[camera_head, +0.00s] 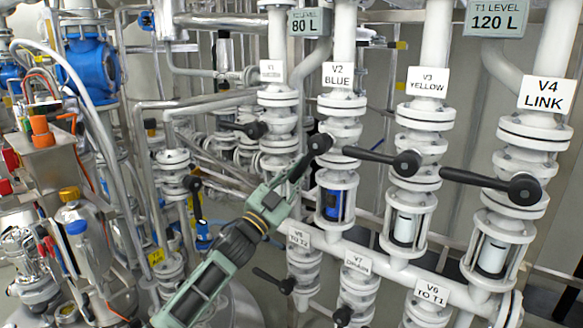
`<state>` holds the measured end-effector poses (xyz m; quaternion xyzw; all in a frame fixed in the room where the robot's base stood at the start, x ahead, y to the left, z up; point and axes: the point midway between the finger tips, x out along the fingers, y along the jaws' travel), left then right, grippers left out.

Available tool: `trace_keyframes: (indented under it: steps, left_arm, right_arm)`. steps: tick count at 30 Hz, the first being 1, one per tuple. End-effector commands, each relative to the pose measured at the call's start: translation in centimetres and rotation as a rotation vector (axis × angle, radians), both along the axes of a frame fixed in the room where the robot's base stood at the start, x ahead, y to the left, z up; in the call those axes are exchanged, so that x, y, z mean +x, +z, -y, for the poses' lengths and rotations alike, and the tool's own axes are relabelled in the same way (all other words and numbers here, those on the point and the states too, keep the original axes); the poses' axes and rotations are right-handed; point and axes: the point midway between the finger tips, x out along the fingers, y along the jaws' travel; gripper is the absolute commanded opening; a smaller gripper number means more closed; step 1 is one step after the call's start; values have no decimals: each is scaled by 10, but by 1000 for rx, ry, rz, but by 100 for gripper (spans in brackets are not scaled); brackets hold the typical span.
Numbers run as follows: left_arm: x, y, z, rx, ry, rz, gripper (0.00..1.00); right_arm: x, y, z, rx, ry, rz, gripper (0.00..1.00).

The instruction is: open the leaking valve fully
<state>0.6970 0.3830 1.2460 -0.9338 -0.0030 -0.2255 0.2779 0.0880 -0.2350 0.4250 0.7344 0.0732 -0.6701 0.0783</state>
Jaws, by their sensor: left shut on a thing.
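The V2 BLUE valve (341,128) stands on a white vertical pipe at the middle. Its black lever (304,163) slants down and left from the round hub. My left gripper (288,184) reaches up from the lower left and is shut on the lever's outer end, which its fingers partly hide. The sight glass (333,205) below V2 shows blue inside. V3 YELLOW (424,117) and V4 LINK (533,131) have levers lying nearly level, pointing left. Their sight glasses look white. I cannot see which valve leaks. My right gripper is not in view.
V1 (277,119) stands left of V2, its lever pointing left. Lower valves labelled DRAIN (357,264) and TO T1 (431,291) hang under a white cross pipe, with black levers among them. Level signs read 80 L (308,22) and 120 L (494,18). Pipes and machinery crowd the left.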

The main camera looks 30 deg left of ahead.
Motion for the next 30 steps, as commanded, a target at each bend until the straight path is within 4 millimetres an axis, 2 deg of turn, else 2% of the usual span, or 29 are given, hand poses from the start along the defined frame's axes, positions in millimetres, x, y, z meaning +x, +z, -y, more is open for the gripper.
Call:
trace_keyframes:
  steps: [1, 3, 15, 30]
  left_arm:
    - [0, -12, 10, -53, -10, -15, 0]
    - [0, -15, 16, -119, -10, -21, 0]
    - [-2, -21, 45, -431, -7, -47, 0]
    - [-3, -24, 59, -570, -3, -61, 0]
  right_arm:
    - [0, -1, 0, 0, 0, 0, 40]
    - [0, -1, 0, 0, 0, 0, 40]
    - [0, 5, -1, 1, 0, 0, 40]
    - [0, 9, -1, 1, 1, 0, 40]
